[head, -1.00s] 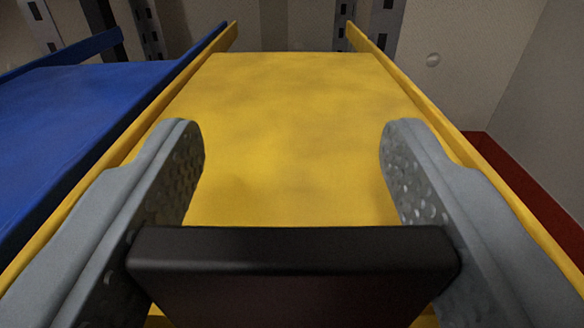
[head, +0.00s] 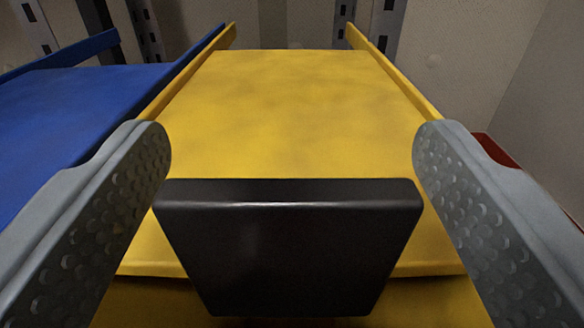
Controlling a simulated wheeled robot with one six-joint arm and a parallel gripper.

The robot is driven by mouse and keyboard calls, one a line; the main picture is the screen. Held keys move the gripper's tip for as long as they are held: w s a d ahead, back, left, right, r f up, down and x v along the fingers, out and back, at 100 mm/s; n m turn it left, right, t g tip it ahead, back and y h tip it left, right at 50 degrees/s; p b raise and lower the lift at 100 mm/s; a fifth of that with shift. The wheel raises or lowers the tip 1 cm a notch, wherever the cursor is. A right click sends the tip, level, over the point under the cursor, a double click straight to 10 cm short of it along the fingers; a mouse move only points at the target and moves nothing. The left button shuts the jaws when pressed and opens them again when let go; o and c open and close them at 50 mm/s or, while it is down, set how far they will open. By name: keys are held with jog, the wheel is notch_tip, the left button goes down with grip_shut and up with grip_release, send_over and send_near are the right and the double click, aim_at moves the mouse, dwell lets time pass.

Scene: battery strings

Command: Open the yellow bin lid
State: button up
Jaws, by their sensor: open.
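The yellow bin lid (head: 290,110) fills the middle of the head view, with raised side rims. A dark block-like handle (head: 288,245) stands at its near edge. Below that edge a strip of yellow bin front (head: 440,300) shows. My gripper (head: 292,150) is open, its two grey dimpled fingers spread wide on the left and right of the handle. A gap shows between each finger and the handle, so they do not touch it. The fingertips reach past the handle over the lid. The lid's near edge sits just above a dark shadow line on the bin front.
A blue bin lid (head: 70,115) lies close on the left. A red surface (head: 497,150) shows at the right, partly behind my right finger. Grey slotted uprights (head: 375,30) and a pale wall (head: 450,70) stand at the back.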

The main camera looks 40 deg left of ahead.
jog(key=v, duration=1.6)
